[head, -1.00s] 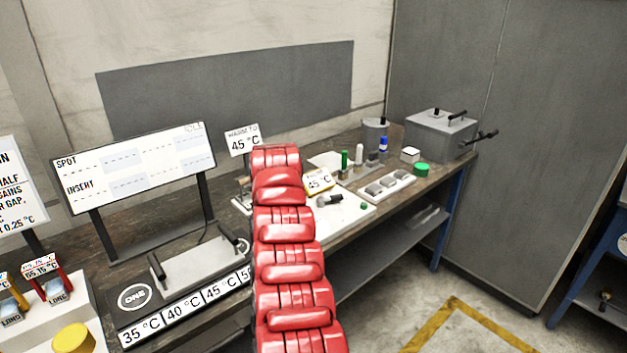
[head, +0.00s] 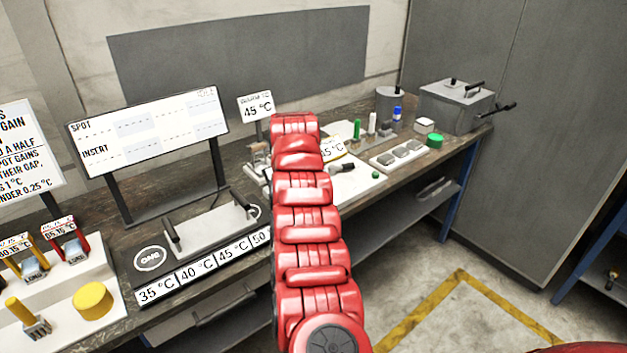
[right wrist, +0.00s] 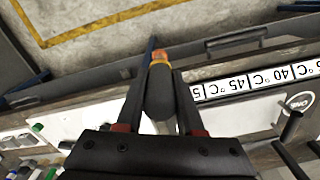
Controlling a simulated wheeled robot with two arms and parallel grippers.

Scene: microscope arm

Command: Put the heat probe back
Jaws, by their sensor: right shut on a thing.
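The probe lies between the two black fingers. Below it in that view are the bench front and the temperature labels (right wrist: 240,85). In the head view my red right arm reaches over the bench and hides the gripper and the probe. A stand (head: 258,155) shows just left of the arm's far end, beneath a "45 °C" sign (head: 256,106). My left gripper is not in view.
A block with two upright handles (head: 210,222) sits behind the label strip. A display (head: 150,133) stands behind it. A white holder (head: 75,262) with labelled clips is at left. A white tray (head: 400,154), small bottles and a grey box (head: 455,105) are at right.

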